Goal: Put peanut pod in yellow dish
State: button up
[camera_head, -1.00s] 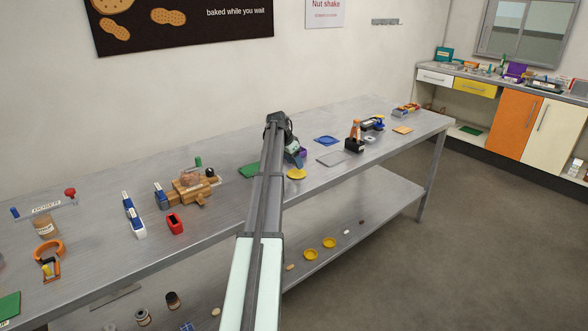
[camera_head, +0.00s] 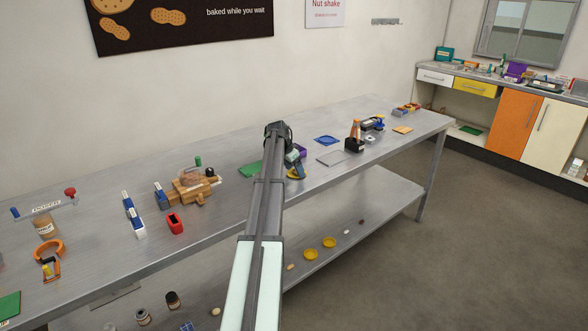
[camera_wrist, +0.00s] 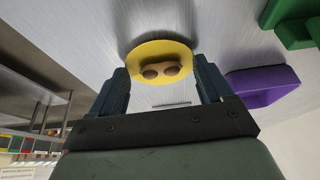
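The yellow dish (camera_head: 296,176) stands on the long metal table, partly hidden by my gripper (camera_head: 293,163) in the head view. In the wrist view the yellow dish (camera_wrist: 165,50) lies just beyond the fingertips. A brown two-lobed peanut pod (camera_wrist: 162,69) shows against the dish, between the fingertips. My gripper (camera_wrist: 161,78) has its two dark fingers spread, with a small gap on each side of the pod. I cannot tell for sure whether the pod touches the dish floor. The pod is not visible in the head view.
A purple block-like thing (camera_wrist: 262,87) and a green thing (camera_wrist: 292,22) are right of the dish in the wrist view. In the head view a blue tray (camera_head: 327,140), a grey plate (camera_head: 331,158) and a black holder (camera_head: 354,145) stand to the right. A green mat (camera_head: 249,170) lies left.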

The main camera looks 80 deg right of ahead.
jog(key=v, duration=1.2)
jog(key=shift+r, duration=0.15)
dwell(0.5)
